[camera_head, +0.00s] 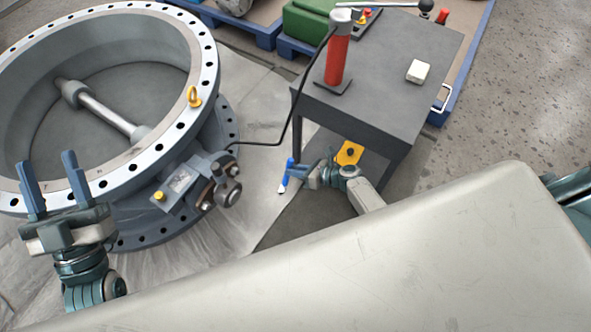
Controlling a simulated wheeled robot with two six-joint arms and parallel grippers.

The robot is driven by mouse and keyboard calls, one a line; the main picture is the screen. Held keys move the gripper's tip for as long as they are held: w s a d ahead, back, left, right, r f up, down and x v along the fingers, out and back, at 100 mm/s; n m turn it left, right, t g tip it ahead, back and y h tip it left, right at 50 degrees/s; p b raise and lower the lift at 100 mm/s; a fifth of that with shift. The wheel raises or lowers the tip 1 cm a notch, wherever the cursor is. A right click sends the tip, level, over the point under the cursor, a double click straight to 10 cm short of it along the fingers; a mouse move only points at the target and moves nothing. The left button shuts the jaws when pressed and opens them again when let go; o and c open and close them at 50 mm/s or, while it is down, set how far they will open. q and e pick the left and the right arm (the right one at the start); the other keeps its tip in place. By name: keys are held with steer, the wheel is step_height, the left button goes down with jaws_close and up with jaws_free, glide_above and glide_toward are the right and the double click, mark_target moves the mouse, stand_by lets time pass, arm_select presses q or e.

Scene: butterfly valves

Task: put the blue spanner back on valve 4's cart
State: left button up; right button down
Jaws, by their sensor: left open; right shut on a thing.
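The blue spanner (287,175) shows small, bright blue with a pale lower tip, beside the cart's near left leg. My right gripper (296,172) is shut on it, low, beside and below the cart's top; the fingers are small and partly overlap it. The dark grey cart (385,100) stands right of a large valve (180,50); no number is readable on either. My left gripper (52,185) is open and empty, fingers up, in front of the valve's near left rim.
On the cart top stand a red cylinder (338,62) with a black cable to the valve, and a white block (418,71). A yellow part (349,153) shows below the top. The cart's front top is clear. Blue pallets (245,32) with a green case (308,20) lie behind.

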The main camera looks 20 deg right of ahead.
step_height(320, 180, up, 8)
steer(key=p, duration=0.6)
steer(key=shift+p, duration=0.35)
